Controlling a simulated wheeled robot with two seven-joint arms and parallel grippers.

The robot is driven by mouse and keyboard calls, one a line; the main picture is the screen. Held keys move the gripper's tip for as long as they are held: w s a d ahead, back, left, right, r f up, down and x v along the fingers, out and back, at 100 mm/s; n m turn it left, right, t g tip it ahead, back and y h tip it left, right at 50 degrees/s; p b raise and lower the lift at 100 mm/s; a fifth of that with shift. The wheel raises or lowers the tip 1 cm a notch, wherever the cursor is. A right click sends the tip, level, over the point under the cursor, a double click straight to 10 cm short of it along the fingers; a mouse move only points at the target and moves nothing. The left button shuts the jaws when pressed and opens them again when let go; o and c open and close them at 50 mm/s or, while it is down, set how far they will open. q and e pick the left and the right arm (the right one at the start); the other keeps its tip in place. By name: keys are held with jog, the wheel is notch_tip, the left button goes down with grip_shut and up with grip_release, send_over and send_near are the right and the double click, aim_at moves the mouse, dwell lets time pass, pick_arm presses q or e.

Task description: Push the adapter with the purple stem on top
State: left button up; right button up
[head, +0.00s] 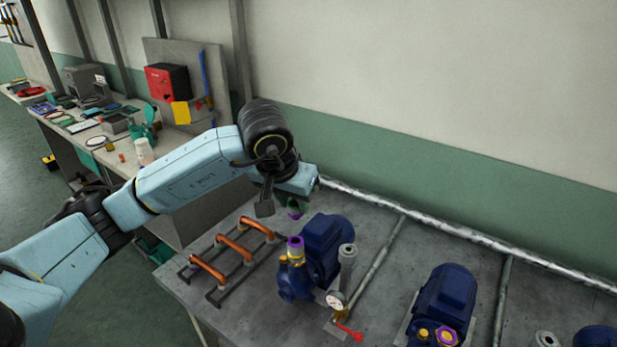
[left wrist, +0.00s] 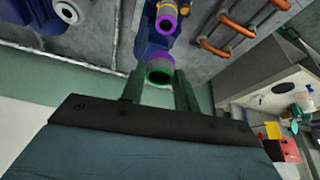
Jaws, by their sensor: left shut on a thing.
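My left gripper (head: 279,202) is shut on a short hollow adapter (head: 294,209), green with a purple end. In the left wrist view the adapter (left wrist: 158,66) sits between the two fingers (left wrist: 160,84). In the head view it is above the table, behind the nearest blue pump (head: 322,246). That pump carries an upright purple stem (head: 296,246) over a brass fitting. The stem (left wrist: 167,20) also shows in the left wrist view, apart from the held adapter. My right gripper is out of view.
Copper pipes (head: 233,249) on a rack lie left of the pump. A gauge (head: 336,300) and red valve handle (head: 349,333) are in front. A second blue pump (head: 446,296) stands to the right. A long pipe (head: 440,225) runs along the wall.

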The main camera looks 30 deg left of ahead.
aim_at(291, 216)
pick_arm(q)
jog(key=shift+w+r, duration=0.1)
jog(key=shift+s+f+b, duration=0.3)
jog(key=shift+f+b, duration=0.2)
jog(key=shift+f, duration=0.15)
notch_tip(291, 216, down, 4)
jog(key=shift+w+b, duration=0.1)
jog(key=shift+b, duration=1.15)
jog(key=shift+f+b, duration=0.5)
jog(key=shift+b, duration=0.05)
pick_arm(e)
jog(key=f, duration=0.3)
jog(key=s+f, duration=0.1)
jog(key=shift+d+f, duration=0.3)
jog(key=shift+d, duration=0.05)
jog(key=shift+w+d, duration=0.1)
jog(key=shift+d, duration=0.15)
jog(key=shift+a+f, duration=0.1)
